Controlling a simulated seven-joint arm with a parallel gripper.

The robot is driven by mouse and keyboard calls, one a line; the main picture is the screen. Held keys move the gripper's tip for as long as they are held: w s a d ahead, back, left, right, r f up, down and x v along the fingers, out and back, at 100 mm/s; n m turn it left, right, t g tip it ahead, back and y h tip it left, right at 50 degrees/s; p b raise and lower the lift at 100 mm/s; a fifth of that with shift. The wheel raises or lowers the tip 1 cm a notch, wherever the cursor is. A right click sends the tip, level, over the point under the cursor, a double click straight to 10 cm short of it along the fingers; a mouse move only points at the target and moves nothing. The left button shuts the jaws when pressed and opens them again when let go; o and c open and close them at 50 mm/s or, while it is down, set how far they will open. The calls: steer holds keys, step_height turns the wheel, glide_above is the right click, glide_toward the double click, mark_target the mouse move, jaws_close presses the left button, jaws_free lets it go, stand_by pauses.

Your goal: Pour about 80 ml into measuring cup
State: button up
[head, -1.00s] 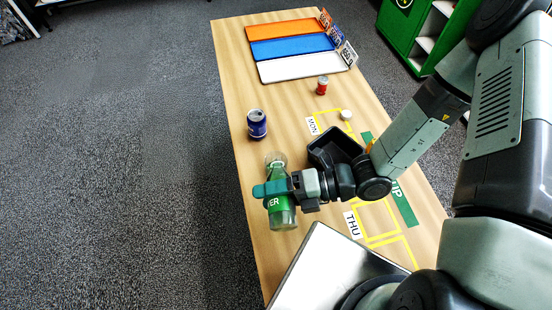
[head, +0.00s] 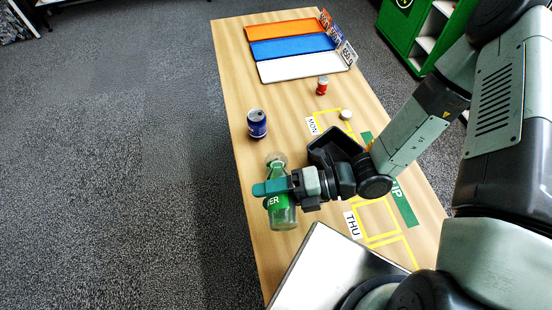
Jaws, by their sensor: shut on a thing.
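A clear green-tinted bottle (head: 283,216) with a green label ending in "ER" is at the near left part of the table. My gripper (head: 272,188) is shut on the bottle, its teal finger crossing the bottle's upper half. A pale, see-through round shape (head: 277,158) shows just beyond the bottle's narrow end. I cannot tell whether it is the bottle's mouth or a separate clear cup. No measuring cup can be made out for certain, and no liquid level is readable. Whether the bottle touches the table is unclear.
A dark blue can (head: 257,124) stands beyond the bottle, and a small red can (head: 322,86) farther back. A black open bin (head: 322,150) is beside my wrist. A white round piece (head: 346,115) is near it. Orange, blue and white trays (head: 290,72) lie at the far end.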

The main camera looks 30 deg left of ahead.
steer(key=shift+r, duration=0.15)
stand_by(0.4)
steer(key=f+n, duration=0.2)
steer(key=f+n+t, duration=0.1)
steer(key=shift+s+d+f+y, duration=0.1)
steer(key=shift+s+f+y, duration=0.15)
steer(key=shift+y, duration=0.15)
steer(key=shift+w+f+n, duration=0.1)
steer(key=shift+f+n, duration=0.1)
steer(key=shift+n, duration=0.3)
stand_by(1.6)
